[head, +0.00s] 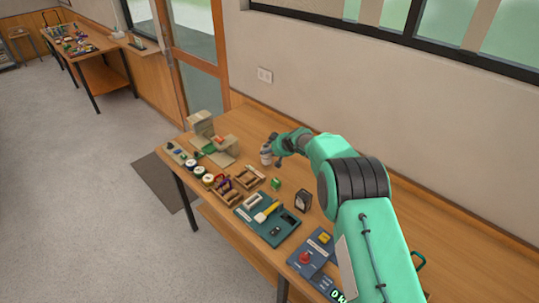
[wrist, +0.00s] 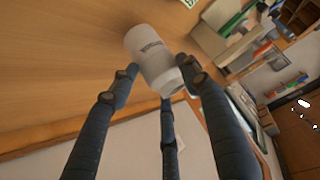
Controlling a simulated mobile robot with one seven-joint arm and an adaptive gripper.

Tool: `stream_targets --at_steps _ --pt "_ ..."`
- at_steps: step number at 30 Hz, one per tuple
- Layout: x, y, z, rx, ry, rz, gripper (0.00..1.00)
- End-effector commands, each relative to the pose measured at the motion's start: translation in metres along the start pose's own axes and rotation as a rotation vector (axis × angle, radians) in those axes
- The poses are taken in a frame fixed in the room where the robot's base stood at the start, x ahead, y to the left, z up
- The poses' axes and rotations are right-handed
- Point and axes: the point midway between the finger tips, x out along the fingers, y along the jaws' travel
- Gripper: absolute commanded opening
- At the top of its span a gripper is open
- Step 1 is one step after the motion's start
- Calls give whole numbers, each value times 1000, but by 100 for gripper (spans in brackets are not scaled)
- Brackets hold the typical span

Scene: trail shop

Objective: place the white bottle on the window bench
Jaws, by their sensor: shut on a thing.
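A white bottle (wrist: 150,52) with dark print on its side is between the dark fingers of my gripper (wrist: 160,78) in the wrist view. My gripper is shut on it. In the head view the bottle (head: 265,155) shows small at the end of my gripper (head: 271,150), over the back part of a wooden bench (head: 243,122). This bench stands along the wall below a window. I cannot tell whether the bottle touches the bench top.
Wooden trays (head: 224,192), a green block (head: 276,184), a black device (head: 303,199) and a teal tool mat (head: 284,228) lie along the front. Another cluttered table (head: 103,74) stands far left, by the door.

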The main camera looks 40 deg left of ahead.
Motion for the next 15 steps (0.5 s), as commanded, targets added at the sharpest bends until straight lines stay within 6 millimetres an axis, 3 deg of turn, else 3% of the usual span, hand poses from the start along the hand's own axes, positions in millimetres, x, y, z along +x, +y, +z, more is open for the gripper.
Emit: stream_targets --at_steps 9,15 --pt "-35 0 -38 -2 2 2 10" --pt "-46 0 -50 -1 0 0 10"
